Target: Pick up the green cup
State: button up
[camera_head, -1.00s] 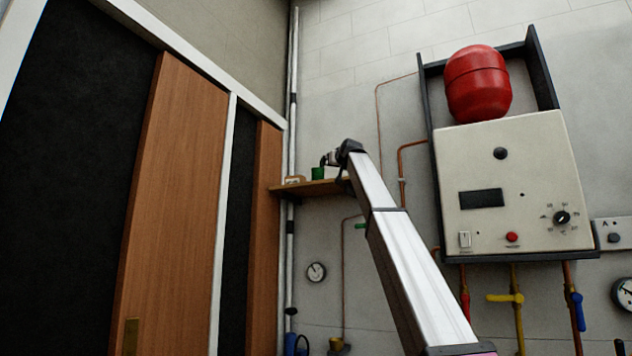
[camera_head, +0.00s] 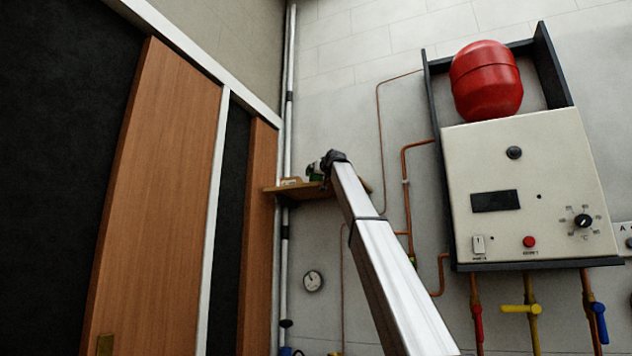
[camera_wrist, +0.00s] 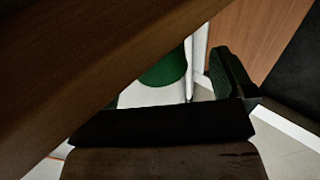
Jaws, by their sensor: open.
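The green cup (camera_head: 315,173) stands on a small wooden shelf (camera_head: 286,190) in the corner in the head view. It is small there and partly hidden by my gripper (camera_head: 322,165). My gripper is at the cup in that picture; I cannot tell whether they touch. In the wrist view, a dark finger (camera_wrist: 232,75) of my open gripper shows on the right. A rounded green shape (camera_wrist: 165,70) shows left of that finger, partly covered by a wooden surface; I cannot tell for sure that it is the cup. Nothing is seen held.
A small light-brown object (camera_head: 290,181) lies on the shelf left of the cup. White vertical pipes (camera_head: 288,110) and a wooden door panel (camera_head: 260,200) stand close on the left. A copper pipe (camera_head: 405,190) and a boiler box (camera_head: 530,190) are to the right.

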jog(key=shift+d+x, duration=0.1)
jog(key=shift+x, duration=1.25)
jog(key=shift+d+x, duration=0.15)
jog(key=shift+x, duration=1.2)
jog(key=c, duration=0.9)
